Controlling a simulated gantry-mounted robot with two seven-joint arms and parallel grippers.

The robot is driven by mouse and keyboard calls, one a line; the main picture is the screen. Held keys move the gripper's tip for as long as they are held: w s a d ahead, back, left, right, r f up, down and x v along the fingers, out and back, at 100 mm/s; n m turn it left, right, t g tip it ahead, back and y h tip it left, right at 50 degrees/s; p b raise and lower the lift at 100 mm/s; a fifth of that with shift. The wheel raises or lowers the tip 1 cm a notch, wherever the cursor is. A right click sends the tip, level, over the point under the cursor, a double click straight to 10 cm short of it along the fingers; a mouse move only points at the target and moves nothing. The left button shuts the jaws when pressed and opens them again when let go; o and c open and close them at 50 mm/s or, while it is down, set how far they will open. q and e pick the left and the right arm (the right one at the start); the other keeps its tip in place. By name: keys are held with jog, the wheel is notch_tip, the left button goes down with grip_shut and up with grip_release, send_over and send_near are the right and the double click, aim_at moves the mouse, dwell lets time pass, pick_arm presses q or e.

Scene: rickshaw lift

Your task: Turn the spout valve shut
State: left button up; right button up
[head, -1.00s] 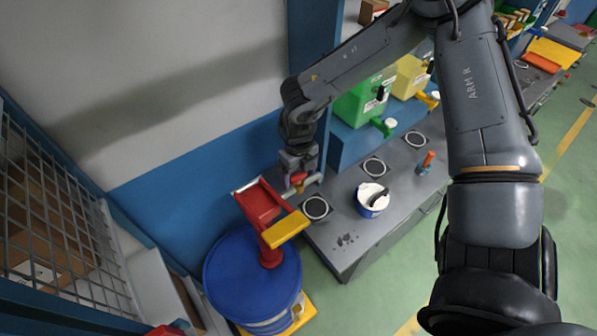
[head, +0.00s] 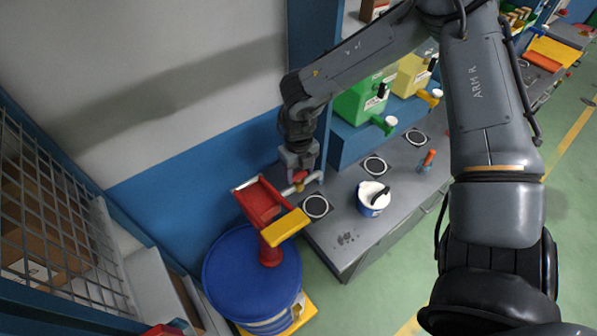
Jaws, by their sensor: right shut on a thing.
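The spout (head: 313,179) is a short pale pipe at the near left end of the grey bench, beside the blue wall panel. A small red valve handle (head: 299,178) sits on it, mostly hidden by my gripper. My right gripper (head: 299,176) comes down from above and is shut on the valve handle. The handle's exact angle is too small to tell. My left gripper is out of the picture.
A white-and-blue tub (head: 371,193) stands on the bench (head: 345,222). Green (head: 359,102) and yellow (head: 409,75) containers stand behind. A mesh cage (head: 55,215) is left.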

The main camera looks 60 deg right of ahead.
jog(key=m+b, duration=0.3)
jog(key=shift+w+f, duration=0.1)
jog(key=shift+f, duration=0.15)
jog(key=m+b, duration=0.3)
jog(key=m, duration=0.1)
jog(key=shift+m+b, duration=0.4)
jog(key=m+b, duration=0.3)
jog(key=m, duration=0.3)
jog(key=shift+r, duration=0.15)
jog(key=shift+m+b, duration=0.65)
jog(key=shift+m, duration=0.95)
jog(key=shift+r, duration=0.1)
jog(key=o, duration=1.1)
jog(key=shift+c, duration=0.2)
jog(key=shift+r, duration=0.1)
